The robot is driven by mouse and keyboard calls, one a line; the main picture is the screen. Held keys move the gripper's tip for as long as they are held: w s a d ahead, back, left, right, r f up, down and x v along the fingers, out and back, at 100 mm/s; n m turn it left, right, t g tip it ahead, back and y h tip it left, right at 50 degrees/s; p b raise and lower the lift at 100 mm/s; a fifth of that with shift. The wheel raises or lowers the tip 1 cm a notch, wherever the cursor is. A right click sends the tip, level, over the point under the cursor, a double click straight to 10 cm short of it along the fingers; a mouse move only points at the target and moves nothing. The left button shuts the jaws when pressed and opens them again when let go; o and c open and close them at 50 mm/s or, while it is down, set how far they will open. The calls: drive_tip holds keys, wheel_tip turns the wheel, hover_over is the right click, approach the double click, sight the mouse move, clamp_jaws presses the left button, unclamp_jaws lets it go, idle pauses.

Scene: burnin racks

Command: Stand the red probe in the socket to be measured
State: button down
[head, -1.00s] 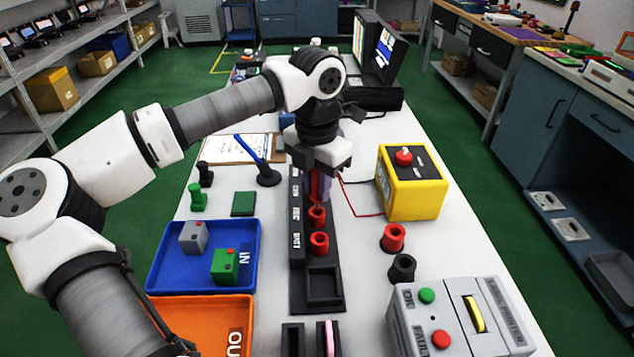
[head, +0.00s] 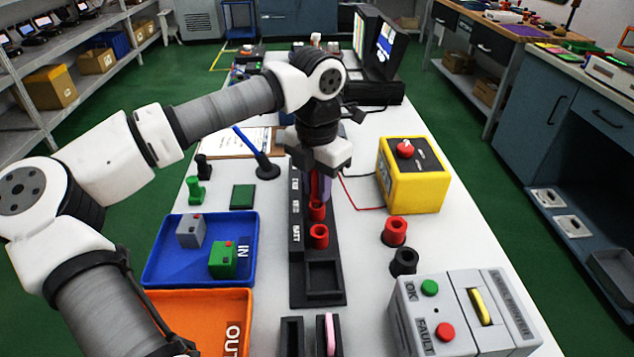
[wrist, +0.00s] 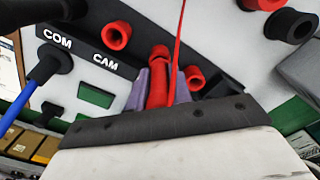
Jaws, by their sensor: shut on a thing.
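My gripper (head: 319,185) is shut on the red probe, with its two pale purple fingers around it. The red probe (wrist: 157,85) shows between the fingers in the wrist view, with its thin red lead running up. The gripper hangs over the black socket rail (head: 298,268), just behind two red sockets, the farther (head: 317,211) and the nearer (head: 320,236). The nearer stands by the BATT label. Red sockets also show beside the fingers in the wrist view (wrist: 116,35). The probe's tip is hidden; I cannot tell whether it is in a socket.
A yellow meter box (head: 415,175) with a red knob stands right of the rail.

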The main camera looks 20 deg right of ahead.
drive_tip(key=shift+f+b, duration=0.45)
drive_tip(key=shift+f, duration=0.2)
drive_tip(key=c, duration=1.2)
unclamp_jaws()
drive_tip(key=shift+r, duration=0.1)
wheel_tip(320, 180, up, 14)
drive_tip(key=shift+f, duration=0.15)
